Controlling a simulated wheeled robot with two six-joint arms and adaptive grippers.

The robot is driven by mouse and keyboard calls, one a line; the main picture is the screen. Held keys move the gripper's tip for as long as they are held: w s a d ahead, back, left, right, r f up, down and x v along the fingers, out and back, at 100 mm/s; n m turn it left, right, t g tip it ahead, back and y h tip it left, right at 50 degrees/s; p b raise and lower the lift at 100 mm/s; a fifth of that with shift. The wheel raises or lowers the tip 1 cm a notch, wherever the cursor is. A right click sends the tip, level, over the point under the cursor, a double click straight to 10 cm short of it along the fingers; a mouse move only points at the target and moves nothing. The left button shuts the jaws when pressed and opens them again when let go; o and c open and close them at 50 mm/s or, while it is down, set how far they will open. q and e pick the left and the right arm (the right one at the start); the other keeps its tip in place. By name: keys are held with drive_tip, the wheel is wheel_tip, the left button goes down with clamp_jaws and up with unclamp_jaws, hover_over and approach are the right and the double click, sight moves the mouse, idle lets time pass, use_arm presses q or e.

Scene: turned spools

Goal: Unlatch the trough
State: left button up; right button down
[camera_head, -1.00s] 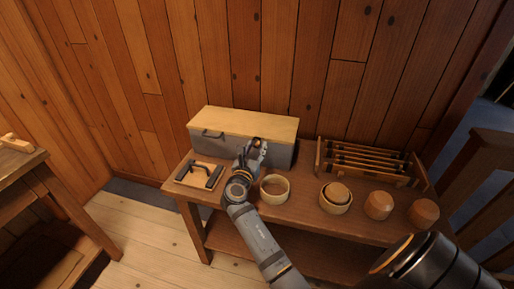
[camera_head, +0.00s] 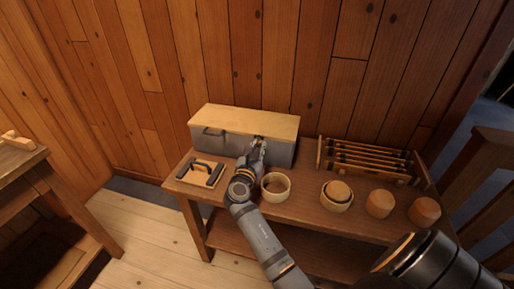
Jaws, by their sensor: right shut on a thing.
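The trough (camera_head: 215,142) is a long grey box with a flat light-wood lid (camera_head: 245,119), standing at the back left of the wooden bench against the wall. The lid lies flat on it, and a dark handle shows at the left of its front. My right gripper (camera_head: 259,145) is at the middle of the trough's front, just under the lid's front edge. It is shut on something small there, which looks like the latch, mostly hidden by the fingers. My left gripper is not in view.
On the bench (camera_head: 305,215) stand a board with dark handles (camera_head: 201,173), an open wooden ring or bowl (camera_head: 276,187), a bowl with a piece inside (camera_head: 336,195), two rounded wooden blocks (camera_head: 379,204) (camera_head: 425,211) and a slatted rack (camera_head: 365,160).

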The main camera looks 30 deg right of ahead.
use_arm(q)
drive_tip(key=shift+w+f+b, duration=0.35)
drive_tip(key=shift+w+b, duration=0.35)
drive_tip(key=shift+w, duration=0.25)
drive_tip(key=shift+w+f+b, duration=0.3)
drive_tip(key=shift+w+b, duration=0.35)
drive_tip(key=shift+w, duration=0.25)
use_arm(e)
drive_tip(key=shift+s+d+f+m, duration=0.1)
drive_tip(key=shift+f+m, duration=0.2)
drive_tip(key=shift+m, duration=0.85)
drive_tip(key=shift+s+d+f+m, duration=0.15)
drive_tip(key=shift+f+m, duration=0.15)
drive_tip(key=shift+m, duration=0.8)
drive_tip(key=shift+s+d+f+m, duration=0.1)
drive_tip(key=shift+f+m, duration=0.2)
drive_tip(key=shift+m, duration=0.85)
drive_tip(key=c, duration=1.3)
unclamp_jaws()
drive_tip(key=shift+r, duration=0.1)
wheel_tip(320, 180, up, 10)
